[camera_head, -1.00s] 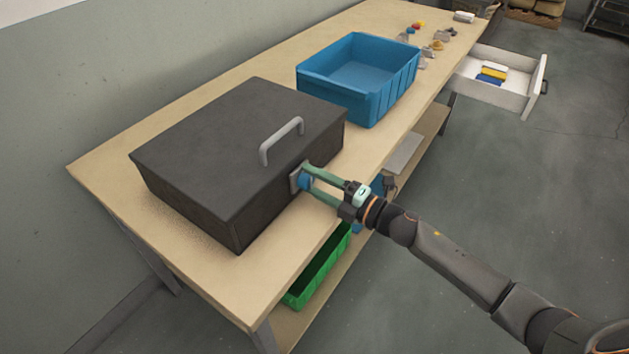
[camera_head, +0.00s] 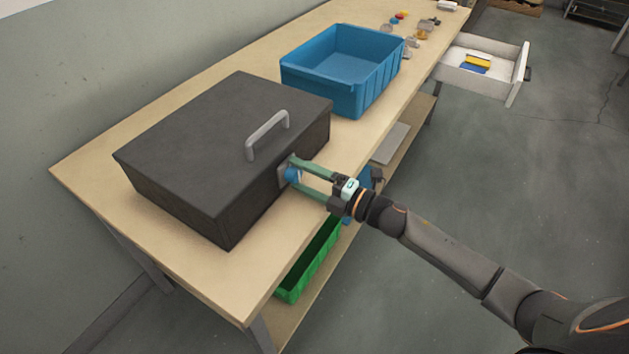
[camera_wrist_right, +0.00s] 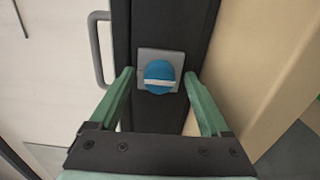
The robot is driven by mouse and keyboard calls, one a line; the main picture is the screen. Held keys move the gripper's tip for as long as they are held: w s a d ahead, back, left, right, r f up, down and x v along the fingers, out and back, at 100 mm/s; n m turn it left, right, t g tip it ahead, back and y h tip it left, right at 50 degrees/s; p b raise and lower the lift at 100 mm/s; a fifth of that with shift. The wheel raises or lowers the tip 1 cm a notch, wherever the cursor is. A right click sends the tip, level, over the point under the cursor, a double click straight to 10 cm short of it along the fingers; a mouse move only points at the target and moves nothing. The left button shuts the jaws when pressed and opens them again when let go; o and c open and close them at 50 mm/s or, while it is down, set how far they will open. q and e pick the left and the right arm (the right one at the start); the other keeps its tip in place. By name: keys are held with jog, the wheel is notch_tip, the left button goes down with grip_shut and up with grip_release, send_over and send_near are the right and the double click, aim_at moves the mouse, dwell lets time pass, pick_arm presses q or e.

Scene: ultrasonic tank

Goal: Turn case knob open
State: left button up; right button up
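The black case (camera_head: 215,150) stands shut on the wooden workbench, with a grey handle (camera_head: 267,134) on its lid. A blue knob (camera_head: 292,175) sits on a grey plate on the case's front side. In the right wrist view the knob (camera_wrist_right: 160,77) shows a white bar lying nearly level across it, on the square plate (camera_wrist_right: 174,57). My right gripper (camera_head: 297,174) is open, its green fingers one to each side of the knob. In the wrist view gaps show between the fingers (camera_wrist_right: 160,82) and the knob. My left gripper is not in view.
A blue bin (camera_head: 343,68) stands on the workbench (camera_head: 85,172) behind the case. Small items lie at the bench's far end. An open drawer (camera_head: 484,68) juts out at right. A green bin (camera_head: 308,265) sits on the lower shelf.

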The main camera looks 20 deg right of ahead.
jog(key=v, duration=1.2)
jog(key=shift+s+d+b, duration=0.15)
jog(key=shift+d+b, duration=0.05)
jog(key=shift+b, duration=0.15)
jog(key=s+a+f+m+g+h+p, duration=0.2)
jog(key=s+f+m, duration=0.4)
jog(key=m, duration=0.6)
jog(key=s+a+f+m+g+h+p, duration=0.3)
jog(key=s+a+f+m+h+p, duration=0.2)
jog(key=s+m, duration=0.5)
jog(key=shift+f+m+h+p, duration=0.8)
jog(key=shift+f+m+p, duration=0.1)
jog(key=shift+c, duration=0.3)
